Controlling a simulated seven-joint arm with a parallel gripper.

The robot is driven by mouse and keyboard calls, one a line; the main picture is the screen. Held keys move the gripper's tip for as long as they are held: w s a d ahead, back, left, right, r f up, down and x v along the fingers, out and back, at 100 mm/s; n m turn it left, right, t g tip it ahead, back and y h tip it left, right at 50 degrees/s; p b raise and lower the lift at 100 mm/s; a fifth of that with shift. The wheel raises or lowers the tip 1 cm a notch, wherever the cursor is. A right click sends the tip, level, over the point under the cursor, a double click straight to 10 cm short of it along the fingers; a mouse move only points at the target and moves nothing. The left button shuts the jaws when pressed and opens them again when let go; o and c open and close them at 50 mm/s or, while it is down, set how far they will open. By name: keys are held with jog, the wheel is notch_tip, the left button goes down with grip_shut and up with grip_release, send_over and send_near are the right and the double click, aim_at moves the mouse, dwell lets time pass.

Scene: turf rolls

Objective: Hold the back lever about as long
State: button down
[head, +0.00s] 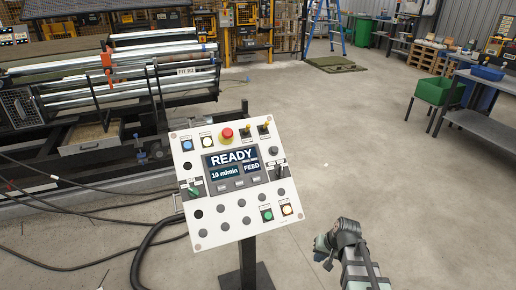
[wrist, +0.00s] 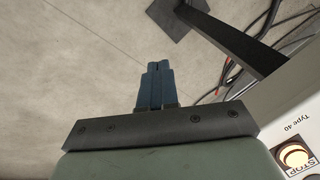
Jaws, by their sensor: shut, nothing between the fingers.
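A tilted white control panel (head: 232,222) stands on a dark post in the middle of the head view. Its screen (head: 231,166) reads READY, 10 m/min and FEED. Two small yellow-tipped levers (head: 265,126) stick up at its top right edge, a green switch (head: 194,191) is at its left and a dark switch (head: 282,171) at its right. I cannot tell which is the back lever. My gripper is shut and empty, its blue fingers (wrist: 155,85) pointing at the floor in the wrist view. My arm is right of the panel, apart from it.
A red mushroom button (head: 227,135) is at the panel's top. A lit button (wrist: 294,155) labelled STOP shows at the wrist view's corner. A roller machine (head: 110,75) stands behind left, with cables (head: 90,215) on the floor. Floor to the right is clear up to a green bin (head: 438,91).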

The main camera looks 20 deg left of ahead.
jog(key=w+a+r+m+t+y, duration=0.1)
jog(key=w+a+r+m+y, duration=0.3)
jog(key=r, duration=0.7)
jog(key=w+a+r+m+t+y, duration=0.2)
jog(key=w+a+r+m+y, duration=0.2)
jog(key=a+r+m, duration=0.4)
jog(key=w+a+r+m+t+y, duration=0.1)
jog(key=w+a+r+m+y, duration=0.3)
jog(key=r, duration=1.1)
jog(key=w+a+m, duration=0.1)
jog(key=a+m, duration=0.1)
jog(key=m, duration=0.1)
jog(key=shift+a+t, duration=0.2)
jog(key=shift+t, duration=0.1)
jog(key=shift+m, duration=0.3)
jog(key=shift+a, duration=0.1)
send_near(247, 129)
notch_tip(247, 129, down, 3)
jog(key=w+a, duration=0.2)
jog(key=w, duration=0.1)
jog(key=shift+s+a+r, duration=0.15)
jog(key=shift+a+r, duration=0.9)
jog(key=shift+a, duration=0.2)
